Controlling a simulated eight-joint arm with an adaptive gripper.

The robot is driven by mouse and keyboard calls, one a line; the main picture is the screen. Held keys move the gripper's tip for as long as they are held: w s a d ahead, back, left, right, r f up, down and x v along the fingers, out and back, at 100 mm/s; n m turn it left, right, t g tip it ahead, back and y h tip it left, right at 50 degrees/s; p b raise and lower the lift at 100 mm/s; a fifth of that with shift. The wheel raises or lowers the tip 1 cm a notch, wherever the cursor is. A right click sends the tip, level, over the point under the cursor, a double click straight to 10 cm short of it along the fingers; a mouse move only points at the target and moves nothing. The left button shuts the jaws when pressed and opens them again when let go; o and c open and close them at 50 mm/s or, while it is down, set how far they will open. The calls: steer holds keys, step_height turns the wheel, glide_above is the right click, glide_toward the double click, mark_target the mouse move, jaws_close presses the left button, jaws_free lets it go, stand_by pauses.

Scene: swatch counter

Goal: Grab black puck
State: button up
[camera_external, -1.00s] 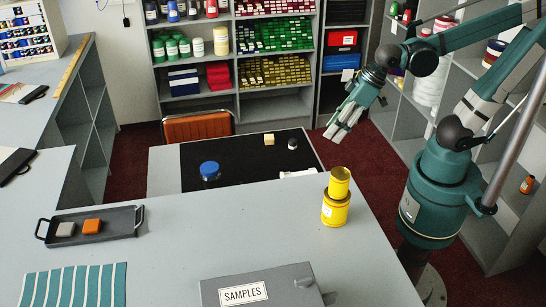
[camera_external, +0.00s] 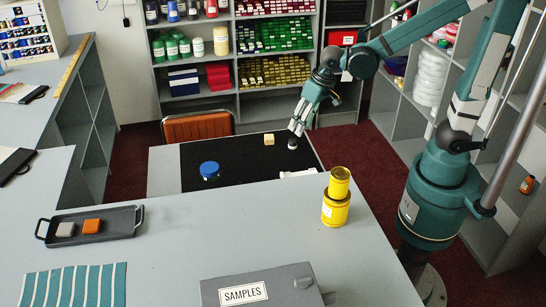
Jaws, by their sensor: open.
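A small round dark puck (camera_external: 292,145) sits near the right end of the black mat (camera_external: 240,172) on the far table. It looks dark with a lighter top, and it is too small to make out more. My gripper (camera_external: 297,130) is open, its fingers pointing down just above and behind the puck in the picture. I cannot tell whether the fingertips touch it. Nothing shows between the fingers.
On the mat are a pale yellow block (camera_external: 269,139), a blue-lidded jar (camera_external: 209,170) and a white item (camera_external: 298,174) at the near edge. Stacked yellow cans (camera_external: 336,208) stand on the near counter, with a tray (camera_external: 120,226) and a grey SAMPLES box (camera_external: 262,287).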

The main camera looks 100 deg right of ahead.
steer(key=d+f+m+g, duration=0.2)
steer(key=d+f+m, duration=0.2)
steer(key=d+f, duration=0.55)
steer(key=m+g+b, duration=0.1)
steer(key=m, duration=0.3)
glide_above(293, 140)
steer(key=a, duration=0.1)
steer(key=shift+y, duration=0.3)
step_height(293, 140, down, 7)
steer(key=shift+w+a+f, duration=0.1)
steer(key=shift+a+f, duration=0.05)
steer(key=shift+f, duration=0.05)
steer(key=shift+f, duration=0.1)
steer(key=shift+f+b, duration=0.3)
steer(key=shift+f, duration=0.9)
steer(key=shift+d+f, duration=0.1)
steer(key=shift+d, duration=0.1)
steer(key=shift+d+f+b, duration=0.2)
steer(key=shift+f+b, duration=0.1)
steer(key=shift+f, duration=0.95)
steer(key=shift+d+f+b, duration=0.2)
steer(key=shift+f+b, duration=0.1)
steer(key=shift+f, duration=0.9)
steer(key=c, duration=0.9)
